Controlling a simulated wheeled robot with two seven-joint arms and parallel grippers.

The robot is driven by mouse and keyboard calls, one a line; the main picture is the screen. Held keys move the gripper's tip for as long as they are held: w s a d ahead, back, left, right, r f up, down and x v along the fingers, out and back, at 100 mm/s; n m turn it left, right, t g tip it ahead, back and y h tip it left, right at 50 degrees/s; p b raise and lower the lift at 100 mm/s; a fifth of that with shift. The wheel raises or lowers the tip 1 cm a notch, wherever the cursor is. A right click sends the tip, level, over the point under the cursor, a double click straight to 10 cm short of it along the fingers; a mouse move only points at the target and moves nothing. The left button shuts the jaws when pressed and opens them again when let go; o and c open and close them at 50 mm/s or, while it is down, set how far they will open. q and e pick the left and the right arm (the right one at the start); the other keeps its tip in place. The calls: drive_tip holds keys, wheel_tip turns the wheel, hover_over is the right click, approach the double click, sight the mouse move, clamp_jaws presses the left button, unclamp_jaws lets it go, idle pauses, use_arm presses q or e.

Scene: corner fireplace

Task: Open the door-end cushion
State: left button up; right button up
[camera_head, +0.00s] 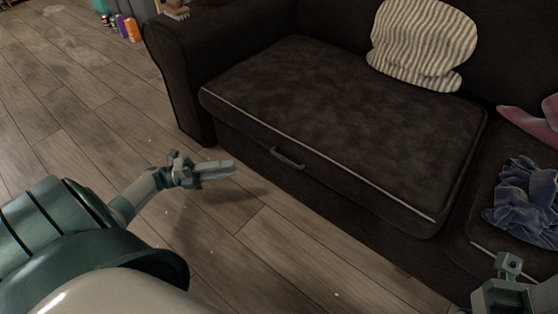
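The dark brown sofa seat cushion (330,115) with light piping lies flat and closed on the sofa base, at the left end of the sofa. A small metal handle (287,158) is on the sofa front just below the cushion's front edge. My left gripper (232,167) is to the left of the handle and apart from it, above the wood floor. Its fingers lie close together and look shut, with nothing seen between them. Part of my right arm (510,290) shows at the bottom right corner; its fingertips are not visible.
A striped pillow (424,45) rests on the back of the cushion. A crumpled blue cloth (524,203) and a pink cloth (535,122) lie on the seat to the right. The sofa arm (215,40) rises at left. Several coloured cans (132,29) stand beyond it. The floor in front is mostly clear.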

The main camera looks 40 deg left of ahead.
use_arm(q)
drive_tip(key=b+x, duration=0.1)
drive_tip(key=x, duration=1.5)
drive_tip(key=shift+w+d+r, duration=0.1)
drive_tip(key=shift+w+r, duration=0.05)
clamp_jaws()
